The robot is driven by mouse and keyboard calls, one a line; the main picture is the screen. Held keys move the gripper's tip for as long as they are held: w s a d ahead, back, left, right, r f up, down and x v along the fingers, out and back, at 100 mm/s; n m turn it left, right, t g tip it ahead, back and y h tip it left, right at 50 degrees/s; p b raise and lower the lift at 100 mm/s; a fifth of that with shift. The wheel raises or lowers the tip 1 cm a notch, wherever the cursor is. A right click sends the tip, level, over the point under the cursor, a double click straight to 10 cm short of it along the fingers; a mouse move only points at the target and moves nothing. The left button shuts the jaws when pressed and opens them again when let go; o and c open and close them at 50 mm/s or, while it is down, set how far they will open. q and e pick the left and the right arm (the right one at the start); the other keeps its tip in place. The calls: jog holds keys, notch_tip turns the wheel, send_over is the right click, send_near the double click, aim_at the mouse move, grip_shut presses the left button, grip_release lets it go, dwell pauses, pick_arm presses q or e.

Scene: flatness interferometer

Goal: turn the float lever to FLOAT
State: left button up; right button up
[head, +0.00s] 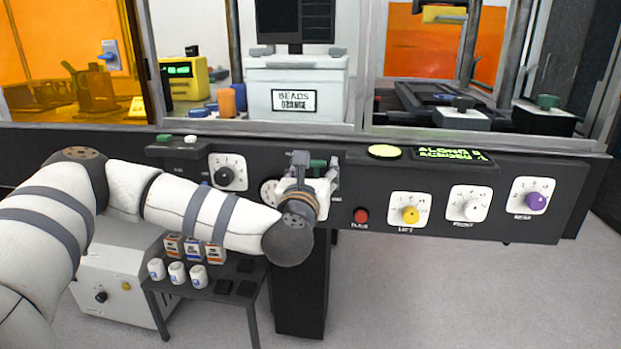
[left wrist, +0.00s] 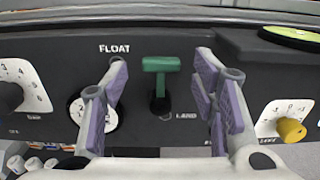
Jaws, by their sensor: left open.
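The float lever (left wrist: 161,66) is a green T-shaped handle on a dark stem, set in the black front panel. In the left wrist view the word FLOAT is to its upper left and LAND to its lower right. Its exact setting is hard to tell. My left gripper (left wrist: 160,78) is open, with one purple-padded finger on each side of the lever and a visible gap to both. In the head view my left gripper (head: 317,168) is at the panel and mostly hides the lever. My right gripper is not in view.
Left of the lever is a black knob (head: 227,177). To the right are a red button (head: 361,216) and yellow (head: 409,214), white (head: 473,210) and purple (head: 536,202) knobs. A small dark table (head: 205,291) with white jars stands below. A yellow-green disc (head: 384,152) tops the panel.

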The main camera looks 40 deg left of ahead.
pick_arm(q)
jog(key=v, duration=1)
jog(key=shift+s, duration=0.3)
jog(key=shift+d, duration=0.1)
